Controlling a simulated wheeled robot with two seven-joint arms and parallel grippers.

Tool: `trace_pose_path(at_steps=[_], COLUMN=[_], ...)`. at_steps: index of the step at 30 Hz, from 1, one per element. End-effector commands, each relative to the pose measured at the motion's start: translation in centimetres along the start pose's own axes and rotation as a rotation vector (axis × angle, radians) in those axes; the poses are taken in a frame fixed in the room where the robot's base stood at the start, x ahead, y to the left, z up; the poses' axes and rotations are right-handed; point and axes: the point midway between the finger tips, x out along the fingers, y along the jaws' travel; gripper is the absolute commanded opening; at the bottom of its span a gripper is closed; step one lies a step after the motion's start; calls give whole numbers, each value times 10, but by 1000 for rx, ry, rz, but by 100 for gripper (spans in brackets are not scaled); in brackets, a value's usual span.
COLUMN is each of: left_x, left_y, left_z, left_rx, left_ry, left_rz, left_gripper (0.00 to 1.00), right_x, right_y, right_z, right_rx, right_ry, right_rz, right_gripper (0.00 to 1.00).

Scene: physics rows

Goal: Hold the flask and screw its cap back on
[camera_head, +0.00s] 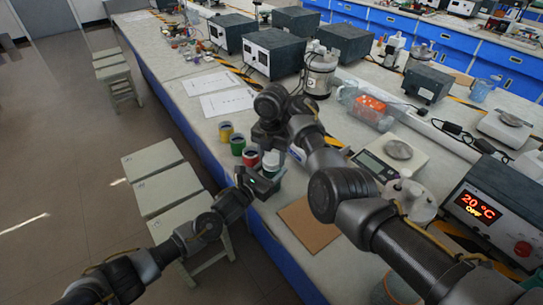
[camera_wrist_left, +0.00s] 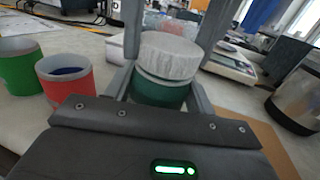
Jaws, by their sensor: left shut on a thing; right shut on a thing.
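The flask (camera_wrist_left: 158,92) has a dark green body and stands upright between the fingers of my left gripper (camera_wrist_left: 157,93). Its pale, ribbed cap (camera_wrist_left: 169,55) sits at the flask's mouth, with a light band just below it. Whether the threads are engaged cannot be told. In the head view the flask (camera_head: 270,170) is small and partly covered by my arms. My left gripper (camera_head: 263,182) is shut on its body. My right gripper (camera_head: 269,150) comes down from above, its fingers on both sides of the cap in the wrist view; it is shut on the cap.
A yellow cup (camera_head: 226,132), a green cup (camera_head: 237,145) and a red cup (camera_head: 251,157) stand in a row beside the flask. A brown board (camera_head: 308,226) lies to the right, near the bench edge. A scale (camera_head: 391,157) and a heater box (camera_head: 490,212) stand farther right.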

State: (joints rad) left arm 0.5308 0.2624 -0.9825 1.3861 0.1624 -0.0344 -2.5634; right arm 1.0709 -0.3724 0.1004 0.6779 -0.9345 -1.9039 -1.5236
Motion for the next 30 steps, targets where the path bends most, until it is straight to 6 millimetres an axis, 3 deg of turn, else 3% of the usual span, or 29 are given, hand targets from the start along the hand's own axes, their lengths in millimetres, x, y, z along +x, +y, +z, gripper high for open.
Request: trace_pose_path(at_steps=[3,8,19,20,21,24,30], left_x=[0,0,0,0,0,0,0], left_y=[1,1,2,2,2,2,1], left_z=[-1,-1,-1,-1,-1,-1,-1], left_rx=[0,0,0,0,0,0,0], left_ry=[1,1,2,2,2,2,1], left_rz=[2,2,4,4,4,3,2], left_gripper=[0,0,0,0,0,0,0], right_x=[0,0,1,1,1,1,1], right_y=[-1,-1,-1,-1,-1,-1,-1], right_z=[0,0,-1,-1,-1,-1,-1], right_rx=[360,669,737,737,736,735,734], right_ry=[-2,-1,0,0,0,0,0], right_rz=[-1,0,-1,-1,-1,-1,0], right_gripper=[23,23,23,54,59,72,72])
